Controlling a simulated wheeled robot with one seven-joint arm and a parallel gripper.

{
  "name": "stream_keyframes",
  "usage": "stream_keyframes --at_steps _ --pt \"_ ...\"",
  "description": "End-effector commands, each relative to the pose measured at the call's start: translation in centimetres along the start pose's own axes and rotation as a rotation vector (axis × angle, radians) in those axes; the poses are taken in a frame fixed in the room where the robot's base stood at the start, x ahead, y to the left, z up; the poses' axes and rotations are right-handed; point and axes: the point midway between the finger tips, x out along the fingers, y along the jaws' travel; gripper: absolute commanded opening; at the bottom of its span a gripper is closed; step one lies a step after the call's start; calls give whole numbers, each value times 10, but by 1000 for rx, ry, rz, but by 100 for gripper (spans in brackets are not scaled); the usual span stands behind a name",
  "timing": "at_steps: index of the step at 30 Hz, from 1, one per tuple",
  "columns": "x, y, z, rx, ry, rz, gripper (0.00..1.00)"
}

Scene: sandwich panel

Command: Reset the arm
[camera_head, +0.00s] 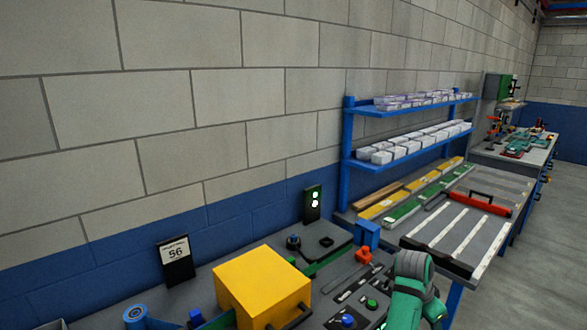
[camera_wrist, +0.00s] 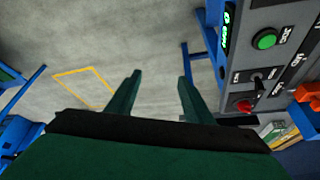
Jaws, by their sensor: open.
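My gripper (camera_wrist: 158,98) shows in the wrist view with its two green fingers spread apart. Nothing is between the fingers; grey floor shows past them. In the head view my green and grey arm is at the lower right, beside the bench with the controls. My fingertips cannot be made out in the head view. In the wrist view a grey control panel (camera_wrist: 262,62) stands to the right of the fingers, apart from them. It carries a green button (camera_wrist: 267,39), a black switch (camera_wrist: 258,82) and a red knob (camera_wrist: 243,106).
In the head view a yellow box (camera_head: 262,287) stands on the near bench, left of my arm. A blue shelf (camera_head: 415,145) with white boxes stands behind a second bench. A sign (camera_head: 176,261) stands near the wall. Open floor (camera_head: 555,240) lies at the right.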

Motion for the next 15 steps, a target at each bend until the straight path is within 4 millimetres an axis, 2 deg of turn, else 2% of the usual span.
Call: stream_keyframes --at_steps 8,11,15 --pt "43 -1 37 -77 43 -40 47" --pt "62 -1 57 -119 66 -65 47" --pt "96 3 97 -196 112 -112 47"
